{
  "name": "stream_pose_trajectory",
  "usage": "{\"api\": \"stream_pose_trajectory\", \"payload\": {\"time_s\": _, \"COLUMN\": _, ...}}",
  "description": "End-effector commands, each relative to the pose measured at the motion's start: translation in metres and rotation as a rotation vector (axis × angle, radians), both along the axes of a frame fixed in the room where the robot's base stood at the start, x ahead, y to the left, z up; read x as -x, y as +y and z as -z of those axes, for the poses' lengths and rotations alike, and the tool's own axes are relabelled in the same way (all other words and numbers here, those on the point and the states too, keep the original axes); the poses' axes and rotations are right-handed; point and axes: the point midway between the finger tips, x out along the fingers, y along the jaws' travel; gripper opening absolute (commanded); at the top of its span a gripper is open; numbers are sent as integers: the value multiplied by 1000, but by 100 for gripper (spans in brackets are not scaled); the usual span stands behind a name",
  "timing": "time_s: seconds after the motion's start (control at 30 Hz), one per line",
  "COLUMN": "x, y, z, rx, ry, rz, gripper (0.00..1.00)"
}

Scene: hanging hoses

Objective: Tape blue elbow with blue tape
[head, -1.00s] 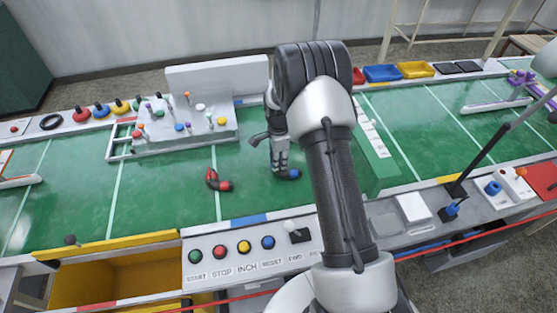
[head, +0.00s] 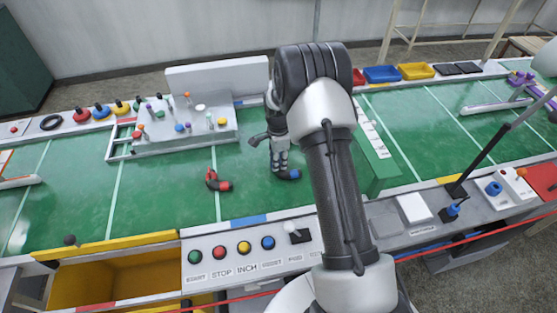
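The blue elbow (head: 292,175) is on the green belt near the middle of the head view, with its blue end showing on the right and a dark part beside it. My gripper (head: 281,170) points down right at the elbow and hides part of it. Its fingertips are too small to tell whether they are closed on the elbow or only around it. A blue roll (head: 101,111), possibly the blue tape, sits at the far left edge of the belt. Another blue round piece (head: 493,188) is on a white block at the right.
A red elbow (head: 216,181) lies on the belt left of my gripper. A grey rack with coloured knobs (head: 185,125) stands behind it. A green box (head: 377,165) is to the right. A button panel (head: 240,262) and yellow bin (head: 115,275) are in front.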

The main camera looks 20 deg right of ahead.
Motion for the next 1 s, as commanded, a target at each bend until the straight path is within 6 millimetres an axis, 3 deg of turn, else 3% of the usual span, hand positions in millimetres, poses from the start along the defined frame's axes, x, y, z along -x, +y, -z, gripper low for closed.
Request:
{"api": "stream_pose_trajectory", "payload": {"time_s": 0.03, "x": 12, "y": 1, "z": 20, "rx": -5, "ry": 30, "rz": 0, "gripper": 29}}
{"api": "stream_pose_trajectory", "payload": {"time_s": 0.3, "x": 12, "y": 1, "z": 19, "rx": -5, "ry": 31, "rz": 0, "gripper": 47}}
{"api": "stream_pose_trajectory", "payload": {"time_s": 0.8, "x": 14, "y": 2, "z": 17, "rx": -7, "ry": 38, "rz": 0, "gripper": 47}}
{"api": "stream_pose_trajectory", "payload": {"time_s": 1.0, "x": 13, "y": 2, "z": -5, "rx": -6, "ry": 32, "rz": 0, "gripper": 47}}
